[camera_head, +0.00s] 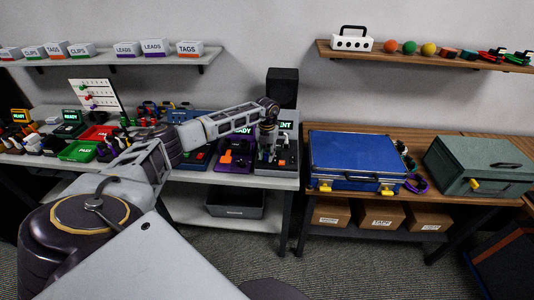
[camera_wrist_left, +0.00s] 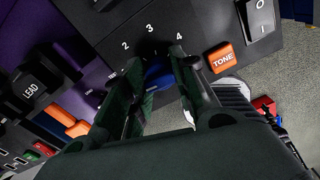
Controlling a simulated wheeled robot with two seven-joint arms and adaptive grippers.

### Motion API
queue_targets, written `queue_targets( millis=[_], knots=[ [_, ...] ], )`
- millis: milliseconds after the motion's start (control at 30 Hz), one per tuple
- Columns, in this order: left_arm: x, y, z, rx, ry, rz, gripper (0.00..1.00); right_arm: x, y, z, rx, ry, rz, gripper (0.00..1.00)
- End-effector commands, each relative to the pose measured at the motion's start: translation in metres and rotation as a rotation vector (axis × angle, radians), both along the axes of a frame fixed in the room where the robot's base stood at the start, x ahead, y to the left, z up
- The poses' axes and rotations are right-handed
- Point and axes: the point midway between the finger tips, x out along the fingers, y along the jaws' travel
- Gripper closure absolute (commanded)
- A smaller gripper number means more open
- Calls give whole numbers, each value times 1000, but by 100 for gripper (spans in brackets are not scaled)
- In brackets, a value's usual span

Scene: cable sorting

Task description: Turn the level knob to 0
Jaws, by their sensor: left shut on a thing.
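The level knob (camera_wrist_left: 158,74) is blue and shows between my left gripper's fingers in the left wrist view. It sits on a dark panel (camera_wrist_left: 205,18) with the printed numbers 2, 3 and 4 around it. The knob's pointer and the 0 mark are hidden or out of view. My left gripper (camera_wrist_left: 156,82) is shut on the knob. In the head view my left gripper (camera_head: 266,150) points down onto a dark grey device (camera_head: 283,168) on the grey bench. The knob is too small to make out there. My right gripper is not in view.
An orange TONE button (camera_wrist_left: 221,58) and a rocker switch (camera_wrist_left: 262,20) lie right of the knob. A purple device (camera_head: 232,158) stands close on the left. A blue case (camera_head: 355,158) and a green box (camera_head: 482,165) stand on the wooden table to the right.

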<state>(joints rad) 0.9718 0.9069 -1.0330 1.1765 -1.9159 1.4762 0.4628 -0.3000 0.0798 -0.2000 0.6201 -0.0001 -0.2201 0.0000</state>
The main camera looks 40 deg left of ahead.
Motion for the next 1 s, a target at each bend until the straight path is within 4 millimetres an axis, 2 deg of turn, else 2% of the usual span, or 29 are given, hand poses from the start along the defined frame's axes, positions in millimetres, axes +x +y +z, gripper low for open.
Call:
queue_targets(
  millis=[433,1000],
  knots=[
    [1,1,2,0,-4,252,96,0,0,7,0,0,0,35],
    [1,1,2,-1,-4,293,96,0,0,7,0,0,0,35]
  ],
)
